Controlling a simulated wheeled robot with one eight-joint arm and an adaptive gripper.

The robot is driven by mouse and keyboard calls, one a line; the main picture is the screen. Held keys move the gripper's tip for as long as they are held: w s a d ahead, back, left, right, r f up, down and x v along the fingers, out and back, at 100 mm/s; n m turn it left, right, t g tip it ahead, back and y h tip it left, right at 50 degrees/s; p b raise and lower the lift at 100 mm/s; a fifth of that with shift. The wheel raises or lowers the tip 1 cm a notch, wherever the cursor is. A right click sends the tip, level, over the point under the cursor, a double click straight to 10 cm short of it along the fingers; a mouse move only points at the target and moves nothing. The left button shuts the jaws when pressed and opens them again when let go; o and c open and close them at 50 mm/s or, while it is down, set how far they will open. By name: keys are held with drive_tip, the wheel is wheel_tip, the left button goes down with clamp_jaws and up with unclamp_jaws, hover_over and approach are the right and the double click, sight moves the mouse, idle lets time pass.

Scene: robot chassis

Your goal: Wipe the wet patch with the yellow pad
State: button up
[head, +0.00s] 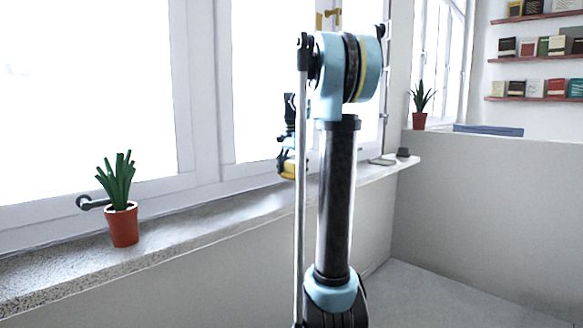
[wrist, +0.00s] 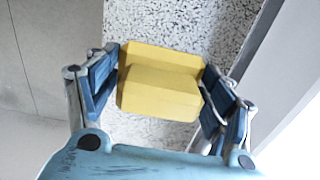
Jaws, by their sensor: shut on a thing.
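The yellow pad (wrist: 160,90) is between the two blue fingers of my gripper (wrist: 163,66) in the wrist view, with a finger against each side. Behind it lies the speckled window sill (wrist: 185,25). In the head view my gripper (head: 289,160) is partly hidden behind my own arm, and a bit of the yellow pad (head: 289,171) shows at its lower end, over the sill. Whether the pad touches the sill cannot be told. A smoother, greyer, shiny stretch of sill, possibly the wet patch (head: 225,212), lies between the plant and my arm; its edges are unclear.
A potted plant (head: 123,224) stands on the sill at the left, beside a dark window handle (head: 92,202). A small dark object (head: 403,153) is at the sill's far right end. Another plant (head: 420,118) stands on a ledge behind. The sill between the left plant and my arm is clear.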

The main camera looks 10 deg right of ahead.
drive_tip(key=shift+r, duration=1.35)
